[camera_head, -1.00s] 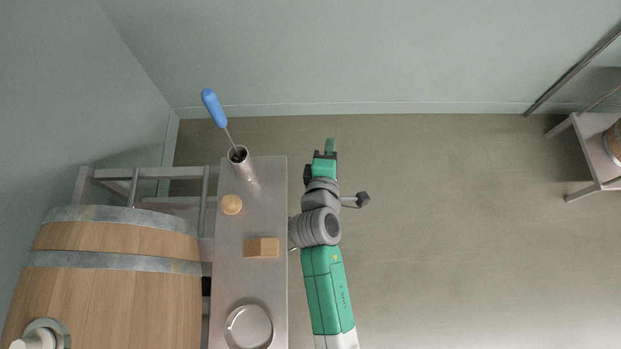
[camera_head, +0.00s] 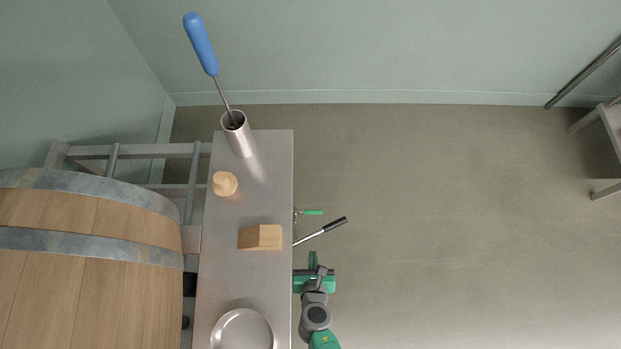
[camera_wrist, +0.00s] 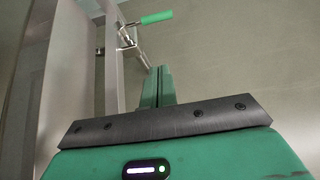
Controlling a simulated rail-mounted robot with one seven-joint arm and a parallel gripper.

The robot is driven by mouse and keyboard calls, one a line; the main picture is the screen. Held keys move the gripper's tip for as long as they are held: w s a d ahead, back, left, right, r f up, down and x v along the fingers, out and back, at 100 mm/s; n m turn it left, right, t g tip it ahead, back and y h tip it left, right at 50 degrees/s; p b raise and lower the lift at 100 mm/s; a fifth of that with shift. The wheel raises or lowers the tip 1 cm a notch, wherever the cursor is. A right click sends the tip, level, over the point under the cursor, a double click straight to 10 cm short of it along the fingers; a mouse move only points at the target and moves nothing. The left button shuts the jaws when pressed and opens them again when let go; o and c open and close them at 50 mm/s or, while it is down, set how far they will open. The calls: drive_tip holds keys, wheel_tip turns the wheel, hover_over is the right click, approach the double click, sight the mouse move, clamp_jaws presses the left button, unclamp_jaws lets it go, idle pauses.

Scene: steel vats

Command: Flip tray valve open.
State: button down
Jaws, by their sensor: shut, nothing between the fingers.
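A small valve with a green handle (camera_head: 313,212) sticks out from the right side of the steel tray bench (camera_head: 225,275). In the wrist view the green handle (camera_wrist: 156,17) points right from a metal fitting. My gripper (camera_head: 312,258) is shut and empty, beside the bench's right edge and below the valve in the picture. In the wrist view my gripper's fingers (camera_wrist: 158,85) are together and point toward the valve, apart from it. A lever with a black grip (camera_head: 335,224) lies between my gripper and the green handle in the head view.
On the bench stand a metal cup (camera_head: 238,138) with a blue-handled tool (camera_head: 201,45), a wooden bung (camera_head: 224,184), a wooden block (camera_head: 260,237) and a round steel dish (camera_head: 242,332). A barrel (camera_head: 90,270) is at left.

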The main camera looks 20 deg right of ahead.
sight(304, 213)
drive_tip(key=w+r+b+x, duration=0.1)
drive_tip(key=b+x, duration=0.3)
drive_tip(key=x, duration=0.8)
drive_tip(key=shift+w+d+r+b, duration=0.35)
drive_tip(key=shift+w+d+r, duration=0.15)
drive_tip(key=shift+r, duration=0.05)
